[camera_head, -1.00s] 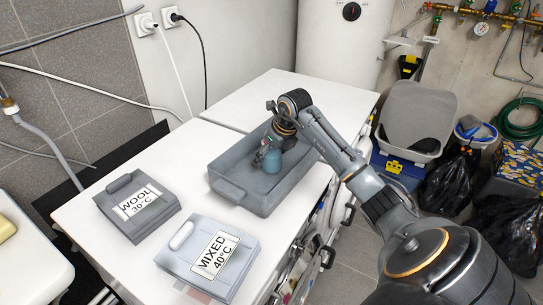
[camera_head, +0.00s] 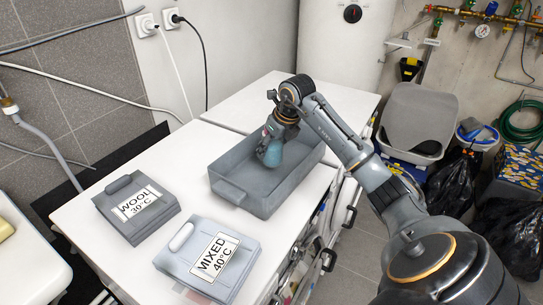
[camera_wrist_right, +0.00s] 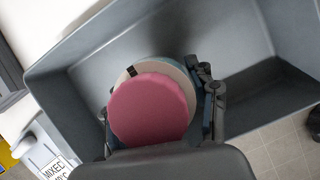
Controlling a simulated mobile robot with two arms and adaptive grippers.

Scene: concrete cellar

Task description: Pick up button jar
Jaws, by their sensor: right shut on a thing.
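The button jar (camera_head: 271,154) shows as a blue-teal rounded body at the grey tub in the head view. In the right wrist view its round pink top (camera_wrist_right: 150,108) faces the camera, with a beige and teal rim behind it. My right gripper (camera_head: 273,136) is shut on the jar from above, with a dark finger on either side of it in the wrist view. The jar is held upright or nearly so, over the tub's inside. The gripper hides part of the jar. My left gripper is not in view.
The grey tub (camera_head: 259,202) stands on the white worktop (camera_head: 190,145), its walls around the space below the jar. A dark WOOL box (camera_head: 150,222) and a light MIXED box (camera_head: 180,262) stand to the left and in front. A white boiler (camera_head: 340,55) stands behind.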

